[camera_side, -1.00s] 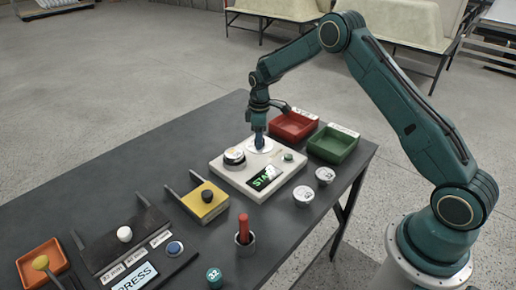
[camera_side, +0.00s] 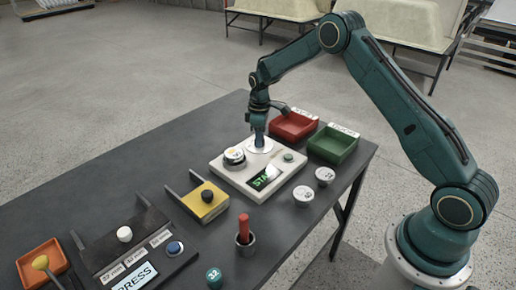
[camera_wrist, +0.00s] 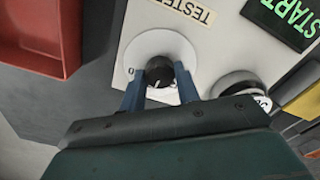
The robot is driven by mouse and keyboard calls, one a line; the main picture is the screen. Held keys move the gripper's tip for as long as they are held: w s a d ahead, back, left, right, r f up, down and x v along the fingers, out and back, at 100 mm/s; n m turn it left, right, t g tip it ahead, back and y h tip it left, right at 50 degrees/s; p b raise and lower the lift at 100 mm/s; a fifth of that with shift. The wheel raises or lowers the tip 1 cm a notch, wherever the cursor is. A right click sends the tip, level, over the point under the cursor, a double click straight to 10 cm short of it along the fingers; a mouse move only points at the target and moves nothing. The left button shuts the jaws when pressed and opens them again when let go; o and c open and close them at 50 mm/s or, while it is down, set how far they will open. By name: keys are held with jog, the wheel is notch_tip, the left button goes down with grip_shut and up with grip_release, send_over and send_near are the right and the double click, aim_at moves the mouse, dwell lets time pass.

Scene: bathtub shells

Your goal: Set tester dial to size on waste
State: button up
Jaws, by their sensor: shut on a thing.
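The tester (camera_side: 232,181) is a white box on the dark table, with a lit green "START" screen (camera_side: 265,178). Its dial is a black knob (camera_wrist: 159,72) with a white pointer mark, on a round white plate (camera_wrist: 141,45). My gripper (camera_wrist: 159,88) is shut on the knob, one blue finger on each side, and it also shows over the tester in the side view (camera_side: 259,141). The fingers and wrist hide most of the plate's markings. A round piece with a white labelled top (camera_side: 235,154) sits on the tester beside the dial.
A red tray (camera_side: 292,127) and a green tray (camera_side: 333,146) stand behind the tester. White labelled discs (camera_side: 325,175), a cup with a red stick (camera_side: 244,238), a yellow fixture (camera_side: 207,204) and a press panel (camera_side: 140,272) stand nearby.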

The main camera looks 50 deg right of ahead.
jog(key=m, duration=0.6)
jog(key=shift+m, duration=2.7)
jog(key=o, duration=1)
jog(key=shift+r, duration=0.15)
